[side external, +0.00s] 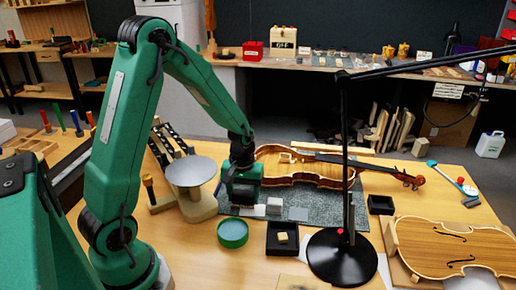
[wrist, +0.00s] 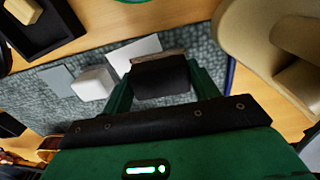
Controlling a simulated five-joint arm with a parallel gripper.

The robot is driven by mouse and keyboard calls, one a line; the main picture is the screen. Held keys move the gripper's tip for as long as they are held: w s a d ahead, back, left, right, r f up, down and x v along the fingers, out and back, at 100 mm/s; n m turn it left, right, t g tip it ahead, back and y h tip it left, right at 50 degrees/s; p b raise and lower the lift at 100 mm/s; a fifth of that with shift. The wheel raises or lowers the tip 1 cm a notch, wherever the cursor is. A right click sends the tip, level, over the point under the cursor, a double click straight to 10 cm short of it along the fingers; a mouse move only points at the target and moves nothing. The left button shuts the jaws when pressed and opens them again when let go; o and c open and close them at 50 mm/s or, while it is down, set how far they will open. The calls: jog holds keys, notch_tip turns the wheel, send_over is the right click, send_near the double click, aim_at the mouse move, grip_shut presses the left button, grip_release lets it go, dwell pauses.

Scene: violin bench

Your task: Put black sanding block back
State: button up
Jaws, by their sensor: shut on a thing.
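My gripper (wrist: 160,82) is shut on the black sanding block (wrist: 160,76), which sits between its green fingers in the wrist view. The block's far edge is brownish. In the side view my gripper (side external: 241,197) is low over the grey mat (side external: 325,205), and the block cannot be made out there. Whether the block touches the mat is unclear. A small black tray (side external: 380,205) right of the mat looks empty. Another black tray (side external: 281,250) in front of the mat holds a yellowish block (side external: 282,238), also visible in the wrist view (wrist: 23,10).
A white block (side external: 274,205) stands on the mat close to my gripper. A green dish (side external: 232,233), a lamp base (side external: 342,262) and a round-topped stand (side external: 192,172) surround the area. An open violin body (side external: 300,170) lies behind.

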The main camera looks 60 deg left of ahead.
aim_at(243, 194)
jog(key=shift+f, duration=0.55)
jog(key=shift+f, duration=0.15)
jog(key=o, duration=0.9)
jog(key=shift+o, duration=0.2)
jog(key=shift+r, duration=0.2)
notch_tip(243, 194, up, 12)
jog(key=shift+d, duration=0.1)
